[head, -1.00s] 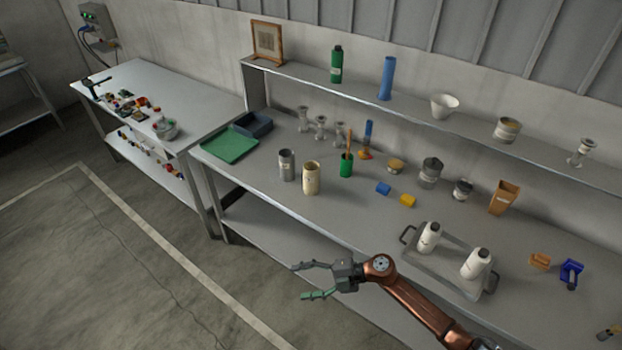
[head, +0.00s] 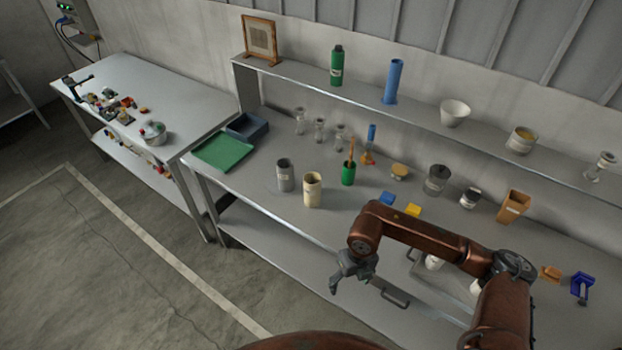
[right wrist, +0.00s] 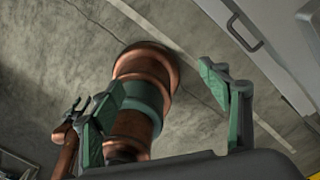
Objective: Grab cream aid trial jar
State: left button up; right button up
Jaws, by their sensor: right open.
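A cream-coloured jar (head: 312,190) with a small label stands upright on the front part of the workbench (head: 262,184) in the head view. A grey jar (head: 285,175) stands just left of it. My right gripper (head: 352,284) hangs fingers down in front of the bench's front edge, right of and nearer than the cream jar, apart from it. It is open and empty. In the right wrist view its spread green fingers (right wrist: 160,88) have floor and a copper part of me behind them; no jar shows there.
A green cup (head: 348,174) with tools stands behind the cream jar. My right arm covers part of a handled tray (head: 395,299) with white bottles.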

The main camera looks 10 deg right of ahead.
aim_at(312, 180)
jog(key=u, duration=0.05)
jog(key=i, duration=1.5)
